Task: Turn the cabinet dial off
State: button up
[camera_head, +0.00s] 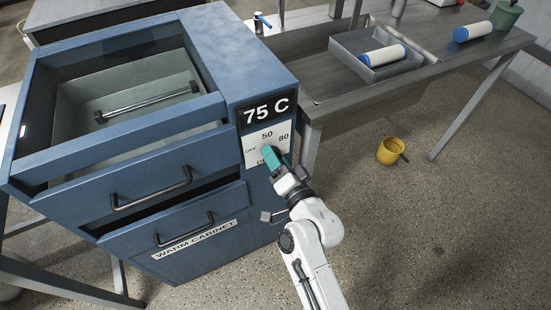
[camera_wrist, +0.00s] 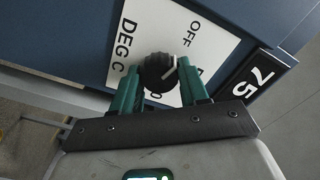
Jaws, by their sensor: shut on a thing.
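The dial is a dark round knob (camera_wrist: 158,71) with a white pointer line, on a white panel (camera_wrist: 150,25) marked OFF and DEG C in the wrist view. My gripper (camera_wrist: 157,80) has its green fingers on either side of the dial, shut on it. The pointer is aimed up and to the right in the wrist view, near OFF but not clearly in line with it. In the head view my gripper (camera_head: 271,156) covers the dial at the panel (camera_head: 255,137). The blue cabinet (camera_head: 240,70) has a display (camera_head: 265,110) reading 75 C above the panel.
The cabinet's upper drawer (camera_head: 120,170) stands open, and the lower drawer (camera_head: 170,222) looks slightly out. A yellow mug (camera_head: 388,152) is on the open floor.

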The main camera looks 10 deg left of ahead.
jog(key=shift+f, duration=0.15)
jog(key=o, duration=1.1)
jog(key=shift+c, duration=0.2)
jog(key=b+v, duration=0.2)
jog(key=v, duration=0.8)
jog(key=shift+s+d, duration=0.25)
jog(key=shift+s, duration=0.1)
jog(key=s+d+f+n+g+h+p, duration=0.2)
jog(key=s+d+f+g+h, duration=0.15)
jog(key=s+d, duration=0.35)
jog(key=s+d+f+n+g+h+p, duration=0.25)
jog(key=s+d+g, duration=0.25)
jog(key=d, duration=0.4)
jog(key=s+d+g+h+p, duration=0.1)
jog(key=s+d+g+h, duration=0.3)
jog(key=s+d, duration=0.7)
jog(key=s+g, duration=0.1)
jog(key=s, duration=0.2)
